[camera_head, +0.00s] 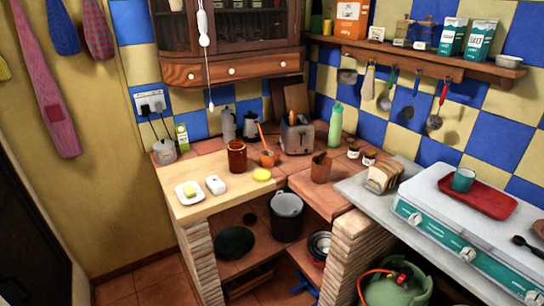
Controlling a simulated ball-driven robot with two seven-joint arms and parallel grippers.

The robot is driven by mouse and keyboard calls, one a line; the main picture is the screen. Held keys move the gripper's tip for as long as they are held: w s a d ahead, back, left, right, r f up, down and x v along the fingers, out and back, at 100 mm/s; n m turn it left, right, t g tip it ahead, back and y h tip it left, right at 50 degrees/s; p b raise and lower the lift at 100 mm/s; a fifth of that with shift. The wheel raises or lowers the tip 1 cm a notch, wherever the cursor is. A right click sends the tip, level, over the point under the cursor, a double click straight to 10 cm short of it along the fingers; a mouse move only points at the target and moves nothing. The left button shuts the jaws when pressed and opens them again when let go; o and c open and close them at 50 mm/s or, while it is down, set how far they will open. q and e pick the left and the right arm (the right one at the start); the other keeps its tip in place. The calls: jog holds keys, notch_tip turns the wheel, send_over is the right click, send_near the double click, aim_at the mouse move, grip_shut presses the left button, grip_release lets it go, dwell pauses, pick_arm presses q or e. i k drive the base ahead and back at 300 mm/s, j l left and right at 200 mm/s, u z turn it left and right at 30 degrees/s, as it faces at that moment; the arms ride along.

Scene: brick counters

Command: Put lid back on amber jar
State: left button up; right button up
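The amber jar (237,160) stands upright on the light wooden counter (222,204), near its back edge. It is dark brown and glassy, and I see no lid on its top. A flat round yellow thing (262,175) lies on the same counter to the right of the jar and apart from it. It could be the lid, but I cannot tell for sure. Neither of my grippers is in view.
Near the jar are a white plate (181,186) with a yellow piece, a small white object (215,184) and a terracotta cup (267,159) with an orange-handled utensil. A toaster (297,137), brown pot (321,170) and bread (384,176) stand farther right.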

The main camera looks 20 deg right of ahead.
aim_at(237, 151)
jog(key=i+j+z, duration=0.15)
jog(key=i, duration=0.4)
jog(key=i+j+z, duration=0.15)
jog(key=i, duration=0.35)
jog(key=i+j+z, duration=0.15)
jog(key=i, duration=0.4)
jog(key=i+j+z, duration=0.15)
jog(key=i+j, duration=0.2)
jog(key=i, duration=0.15)
